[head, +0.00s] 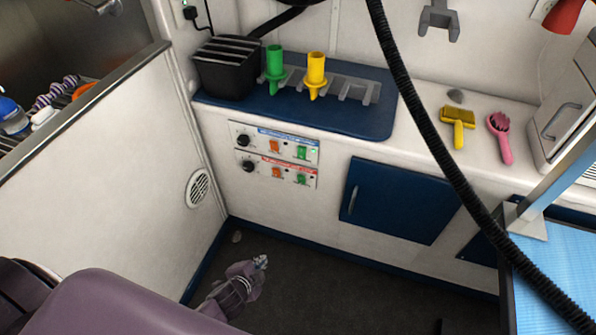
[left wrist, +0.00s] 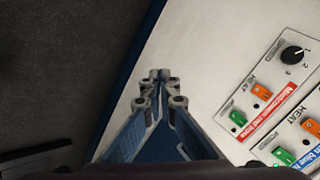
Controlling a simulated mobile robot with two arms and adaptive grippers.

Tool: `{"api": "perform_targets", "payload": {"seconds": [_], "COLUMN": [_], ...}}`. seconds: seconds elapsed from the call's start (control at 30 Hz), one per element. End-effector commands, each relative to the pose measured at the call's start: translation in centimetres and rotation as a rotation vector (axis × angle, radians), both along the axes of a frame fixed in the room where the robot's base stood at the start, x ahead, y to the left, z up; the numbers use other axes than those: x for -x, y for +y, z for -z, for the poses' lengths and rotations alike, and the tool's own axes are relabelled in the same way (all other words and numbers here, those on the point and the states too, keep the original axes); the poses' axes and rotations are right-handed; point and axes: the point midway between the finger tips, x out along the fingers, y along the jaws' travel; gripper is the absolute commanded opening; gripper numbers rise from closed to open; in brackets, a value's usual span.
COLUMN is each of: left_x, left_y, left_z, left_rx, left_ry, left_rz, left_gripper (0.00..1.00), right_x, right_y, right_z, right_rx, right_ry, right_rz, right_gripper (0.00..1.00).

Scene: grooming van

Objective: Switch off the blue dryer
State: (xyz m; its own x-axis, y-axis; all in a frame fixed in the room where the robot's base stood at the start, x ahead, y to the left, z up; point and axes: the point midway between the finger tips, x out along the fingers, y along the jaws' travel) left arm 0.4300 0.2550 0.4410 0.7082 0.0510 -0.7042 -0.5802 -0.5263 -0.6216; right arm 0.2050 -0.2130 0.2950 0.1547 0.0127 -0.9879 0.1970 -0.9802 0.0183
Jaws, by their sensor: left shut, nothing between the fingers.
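The dryer control panel is on the white cabinet front. Its upper row, with a blue label strip (head: 288,136), has a black knob (head: 243,140), an orange switch (head: 275,147) and a green switch (head: 302,153) with a lit green lamp beside it. The lower row has a red label strip (head: 287,168), which also shows in the left wrist view (left wrist: 267,115). The blue row's green switch (left wrist: 284,157) is at that view's lower right. My left gripper (head: 261,263) is shut and empty, below the panel and apart from it; its fingertips (left wrist: 161,75) touch each other.
A blue counter mat (head: 360,126) above the panel bears a black box (head: 228,68) and a rack with green (head: 275,63) and yellow (head: 316,70) nozzles. A black hose (head: 430,135) hangs across the view. A blue cabinet door (head: 400,200) is right of the panel.

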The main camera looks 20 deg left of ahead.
Motion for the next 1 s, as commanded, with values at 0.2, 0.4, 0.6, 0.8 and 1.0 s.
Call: {"api": "perform_targets", "payload": {"seconds": [0.2, 0.4, 0.6, 0.8, 1.0], "left_x": [-7.0, -9.8, -10.3, -10.4, -10.4], "left_y": [-1.2, -2.6, -3.4, -3.6, -3.6], "left_z": [-8.8, -17.6, -22.8, -24.2, -24.1], "left_rx": [-0.199, -0.366, -0.460, -0.483, -0.481], "left_ry": [-0.257, -0.461, -0.572, -0.597, -0.596], "left_rz": [0.167, 0.260, 0.294, 0.301, 0.300], "left_gripper": [0.00, 0.00, 0.00, 0.00, 0.00], "right_x": [-3.0, -4.9, -5.8, -5.9, -5.9], "right_y": [0.5, 0.7, 0.9, 0.9, 0.9], "right_z": [0.6, -0.1, -0.8, -1.1, -1.1], "right_rx": [-0.003, -0.005, -0.006, -0.006, -0.006], "right_ry": [-0.024, -0.039, -0.045, -0.046, -0.046], "right_rz": [0.005, 0.009, 0.011, 0.011, 0.011], "right_gripper": [0.40, 0.40, 0.40, 0.40, 0.40]}}
